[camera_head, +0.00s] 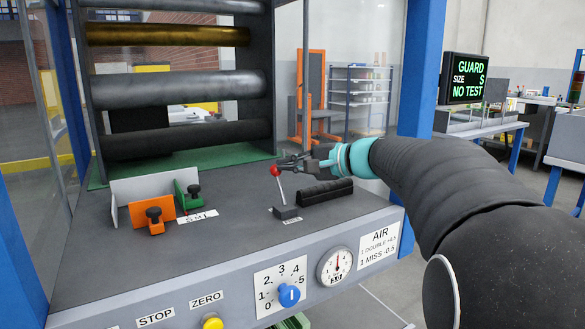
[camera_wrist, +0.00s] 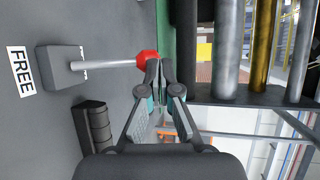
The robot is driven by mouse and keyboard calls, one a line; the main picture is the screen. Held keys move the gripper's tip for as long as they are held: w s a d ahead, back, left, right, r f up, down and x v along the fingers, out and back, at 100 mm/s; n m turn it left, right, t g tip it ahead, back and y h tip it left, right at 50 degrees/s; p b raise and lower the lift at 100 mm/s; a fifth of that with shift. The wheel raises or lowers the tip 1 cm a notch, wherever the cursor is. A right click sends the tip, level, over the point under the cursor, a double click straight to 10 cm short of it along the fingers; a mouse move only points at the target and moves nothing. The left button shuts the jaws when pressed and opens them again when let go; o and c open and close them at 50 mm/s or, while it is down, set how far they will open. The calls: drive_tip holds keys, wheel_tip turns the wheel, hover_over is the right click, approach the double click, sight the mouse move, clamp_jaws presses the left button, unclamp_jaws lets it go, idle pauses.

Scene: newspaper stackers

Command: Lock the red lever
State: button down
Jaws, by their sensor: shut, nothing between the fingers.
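The red lever's ball knob (camera_head: 275,170) tops a thin metal rod that rises from a dark block (camera_head: 287,212) on the grey machine top. The rod leans slightly to the left in the head view. My gripper (camera_head: 285,166) is shut and empty, with its fingertips right beside the knob. In the wrist view the red knob (camera_wrist: 147,60) is just left of my closed fingertips (camera_wrist: 160,64); I cannot tell whether they touch. A label reading "FREE" (camera_wrist: 20,70) lies beside the lever's block (camera_wrist: 60,67).
A black ridged bar (camera_head: 326,190) lies right of the lever. Orange (camera_head: 152,214) and green (camera_head: 187,188) brackets with black knobs stand left. Rollers (camera_head: 180,90) are behind. The front panel has a blue dial (camera_head: 289,295) and a gauge (camera_head: 334,265). A screen (camera_head: 465,80) reads "GUARD SIZE S NO TEST".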

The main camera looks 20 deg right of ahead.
drive_tip(key=shift+w, duration=0.1)
idle(0.6)
drive_tip(key=shift+d+r, duration=0.1)
drive_tip(key=shift+r, duration=0.05)
drive_tip(key=s+d+r, duration=0.7)
drive_tip(key=s+d, duration=0.1)
drive_tip(key=shift+d+p, duration=0.3)
drive_tip(key=shift+p, duration=0.05)
drive_tip(key=shift+s, duration=0.1)
